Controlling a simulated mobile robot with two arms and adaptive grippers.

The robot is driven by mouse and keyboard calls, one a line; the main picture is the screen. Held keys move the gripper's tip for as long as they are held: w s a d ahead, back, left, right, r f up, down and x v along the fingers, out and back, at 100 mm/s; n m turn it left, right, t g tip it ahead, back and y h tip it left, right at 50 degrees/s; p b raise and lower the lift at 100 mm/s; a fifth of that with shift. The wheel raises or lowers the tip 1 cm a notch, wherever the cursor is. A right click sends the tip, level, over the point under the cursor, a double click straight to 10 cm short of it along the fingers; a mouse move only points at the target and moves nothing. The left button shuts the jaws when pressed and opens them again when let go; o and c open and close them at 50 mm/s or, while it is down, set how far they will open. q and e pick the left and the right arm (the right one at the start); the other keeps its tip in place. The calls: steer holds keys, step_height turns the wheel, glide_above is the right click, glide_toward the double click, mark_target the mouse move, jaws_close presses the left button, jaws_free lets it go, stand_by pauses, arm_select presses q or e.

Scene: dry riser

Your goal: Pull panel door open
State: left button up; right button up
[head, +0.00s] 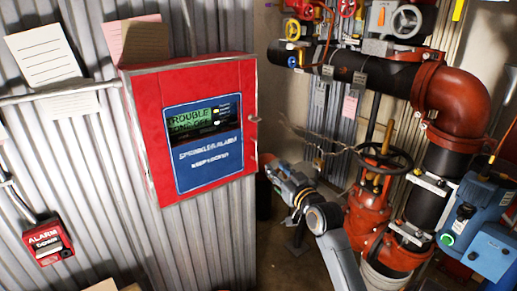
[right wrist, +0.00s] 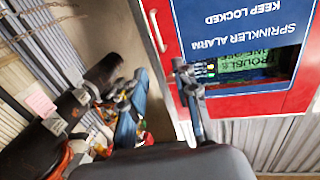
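The red panel (head: 147,125) hangs on the corrugated wall in the head view. Its door has a blue label (head: 208,170) reading "SPRINKLER ALARM KEEP LOCKED" and looks shut. A small handle (head: 254,119) shows at the door's right edge. My right gripper (head: 275,172) is to the right of the panel and a little below the handle. In the right wrist view, the panel is upside down, and the pale handle (right wrist: 155,31) is ahead of my right gripper (right wrist: 162,72). The fingers look apart, with nothing between them. My left gripper is out of view.
A red and black pipe riser (head: 468,95) with a handwheel (head: 383,157) and blue boxes (head: 475,220) stands at the right, near my right arm. A red alarm box (head: 47,240) is on the wall at lower left. Paper notes (head: 43,55) hang above it.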

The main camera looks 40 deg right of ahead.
steer(key=p+x, duration=0.2)
steer(key=x, duration=1.1)
steer(key=shift+w+r+p, duration=0.3)
steer(key=shift+w+r, duration=0.05)
steer(key=shift+r, duration=0.15)
jaws_close()
